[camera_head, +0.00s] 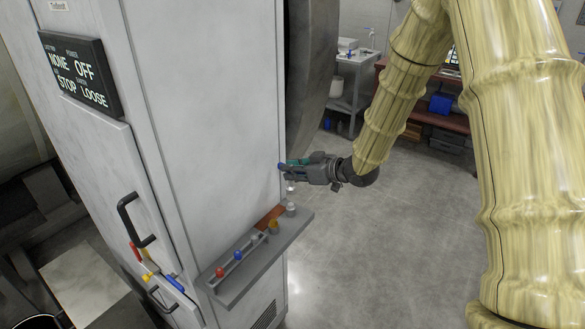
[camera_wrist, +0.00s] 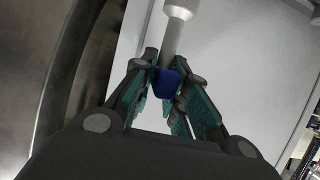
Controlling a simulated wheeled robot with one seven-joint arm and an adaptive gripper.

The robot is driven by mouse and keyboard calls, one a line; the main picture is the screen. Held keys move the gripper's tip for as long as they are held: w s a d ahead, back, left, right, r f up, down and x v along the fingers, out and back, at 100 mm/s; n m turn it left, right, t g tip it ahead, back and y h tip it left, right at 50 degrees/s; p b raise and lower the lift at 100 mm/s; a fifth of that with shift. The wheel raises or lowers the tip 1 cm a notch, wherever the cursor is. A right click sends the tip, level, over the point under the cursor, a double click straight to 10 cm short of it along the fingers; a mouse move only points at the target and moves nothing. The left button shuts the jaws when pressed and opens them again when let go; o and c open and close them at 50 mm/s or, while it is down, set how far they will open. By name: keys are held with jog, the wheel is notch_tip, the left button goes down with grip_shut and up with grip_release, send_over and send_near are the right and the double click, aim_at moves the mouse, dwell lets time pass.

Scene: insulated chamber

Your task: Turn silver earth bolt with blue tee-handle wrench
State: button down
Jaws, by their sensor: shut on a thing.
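My gripper (camera_head: 291,170) is shut on the blue tee-handle wrench (camera_wrist: 168,84), in front of the cabinet's right edge. In the wrist view the blue grip sits between the green-padded fingers, and a silver shaft (camera_wrist: 172,42) leads from it to a wider pale socket end. In the head view part of the blue handle (camera_head: 282,166) shows past the fingertips, with a short silver piece below the gripper. A silver, bolt-like post (camera_head: 291,209) stands at the far end of the grey ledge, below the gripper. I cannot tell whether it is the earth bolt; the socket appears above and apart from it.
The ledge (camera_head: 231,291) also bears a red-topped piece (camera_head: 220,272), a blue-topped piece (camera_head: 238,256), a brass piece (camera_head: 274,226) and a copper-coloured plate (camera_head: 265,218). A cabinet display (camera_head: 78,72) reads NONE, OFF, STOP, LOOSE. Open floor (camera_head: 400,230) lies to the right.

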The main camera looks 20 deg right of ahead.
aim_at(294, 187)
jog(key=shift+f+b, duration=0.95)
jog(key=shift+f, duration=1.15)
jog(key=shift+f, duration=1.2)
dwell(0.5)
dwell(0.7)
jog(key=c, duration=1.3)
grip_release()
jog(key=v, duration=1.2)
jog(key=c, duration=0.3)
jog(key=shift+c, duration=0.2)
